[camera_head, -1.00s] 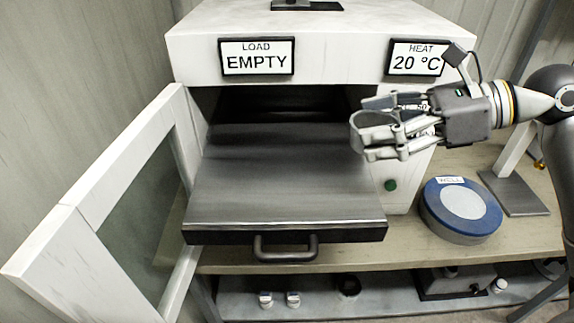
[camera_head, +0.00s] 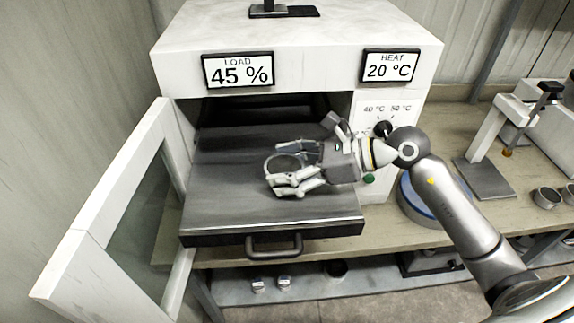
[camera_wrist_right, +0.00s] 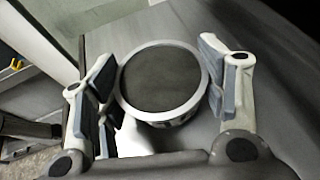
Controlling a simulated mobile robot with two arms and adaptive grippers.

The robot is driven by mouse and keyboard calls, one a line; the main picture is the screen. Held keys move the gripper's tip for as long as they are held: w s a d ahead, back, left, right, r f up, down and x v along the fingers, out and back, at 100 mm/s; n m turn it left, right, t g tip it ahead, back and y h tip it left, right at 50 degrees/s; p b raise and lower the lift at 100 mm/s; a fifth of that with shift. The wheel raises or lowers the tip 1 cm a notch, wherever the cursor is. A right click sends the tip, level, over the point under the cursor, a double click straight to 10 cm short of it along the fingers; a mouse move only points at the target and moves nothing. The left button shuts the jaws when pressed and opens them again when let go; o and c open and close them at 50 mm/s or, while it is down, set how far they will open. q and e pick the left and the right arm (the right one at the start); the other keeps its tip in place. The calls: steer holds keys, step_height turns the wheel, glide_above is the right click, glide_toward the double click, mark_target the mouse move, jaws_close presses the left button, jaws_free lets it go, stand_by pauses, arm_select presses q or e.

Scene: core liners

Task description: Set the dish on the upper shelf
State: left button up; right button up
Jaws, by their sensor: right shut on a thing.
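The dish (camera_head: 283,162) is a small round grey metal cup with a light rim and dark inside. My right gripper (camera_head: 290,168) is shut on it, with a finger on either side. In the right wrist view the dish (camera_wrist_right: 160,78) sits level between the finger pads. It is over the front half of the grey pulled-out shelf (camera_head: 220,195) of a white oven, and appears to rest on it. The load sign (camera_head: 238,71) reads 45 %. My left gripper is not in view.
The glass oven door (camera_head: 115,215) stands open at the left. The shelf's handle (camera_head: 273,245) sticks out in front. A blue-and-grey round block (camera_head: 413,205) is partly behind my right arm. Small cups (camera_head: 547,197) stand at the far right. The shelf's left side is clear.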

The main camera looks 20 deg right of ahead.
steer(key=shift+f, duration=0.55)
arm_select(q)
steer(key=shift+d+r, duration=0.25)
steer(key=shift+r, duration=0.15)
arm_select(e)
steer(key=shift+f, duration=0.25)
steer(key=o, duration=1.2)
steer(key=shift+r, duration=0.1)
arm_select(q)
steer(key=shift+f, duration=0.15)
